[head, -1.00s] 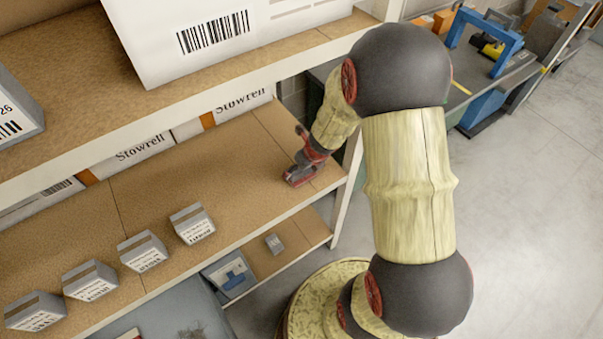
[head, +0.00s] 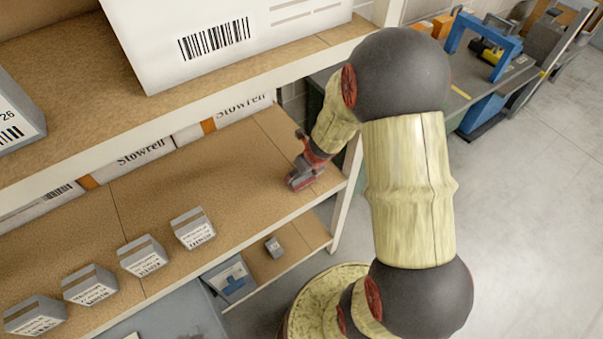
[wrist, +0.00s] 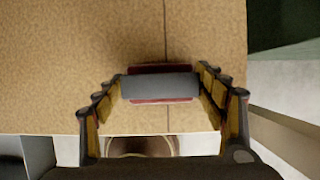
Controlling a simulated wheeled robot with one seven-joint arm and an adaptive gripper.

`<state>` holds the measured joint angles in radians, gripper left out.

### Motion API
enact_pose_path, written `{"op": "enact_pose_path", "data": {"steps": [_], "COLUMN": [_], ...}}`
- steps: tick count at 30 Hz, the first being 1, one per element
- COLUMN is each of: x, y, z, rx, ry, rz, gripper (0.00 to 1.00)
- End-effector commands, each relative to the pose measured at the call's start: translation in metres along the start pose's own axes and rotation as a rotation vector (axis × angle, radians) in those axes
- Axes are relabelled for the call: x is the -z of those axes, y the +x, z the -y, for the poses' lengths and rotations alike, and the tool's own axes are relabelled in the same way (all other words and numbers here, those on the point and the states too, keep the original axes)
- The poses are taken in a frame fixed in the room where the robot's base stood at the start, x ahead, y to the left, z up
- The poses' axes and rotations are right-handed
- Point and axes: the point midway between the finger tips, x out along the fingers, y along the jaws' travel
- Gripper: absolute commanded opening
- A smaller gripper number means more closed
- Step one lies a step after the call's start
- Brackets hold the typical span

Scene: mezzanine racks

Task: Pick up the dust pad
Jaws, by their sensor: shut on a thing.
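The dust pad (wrist: 160,88) is a grey bar with dark red edges above and below it in the wrist view. It lies across the space between the fingertips of my gripper (wrist: 160,90), which is shut on it at its two ends. The brown shelf board fills the view behind it; I cannot tell whether the pad touches the board. In the head view my gripper (head: 303,180) is small, near the right end of the middle shelf, and the pad is hard to make out from it.
The middle shelf (head: 240,190) has a row of small grey boxes (head: 143,256) to the left. Large white cartons stand behind, and a big white box (head: 220,40) is on the shelf above. A white rack post (head: 346,195) is close right of my gripper. A lower shelf holds a blue-marked bin (head: 230,280).

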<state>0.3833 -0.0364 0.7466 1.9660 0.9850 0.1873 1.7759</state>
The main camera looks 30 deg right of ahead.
Motion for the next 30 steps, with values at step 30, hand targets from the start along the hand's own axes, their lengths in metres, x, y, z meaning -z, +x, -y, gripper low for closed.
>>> {"op": "enact_pose_path", "data": {"steps": [30], "x": [0.048], "y": [-0.156], "z": [-0.087], "rx": [0.000], "ry": [-0.001], "rz": [0.001], "gripper": [0.45]}}
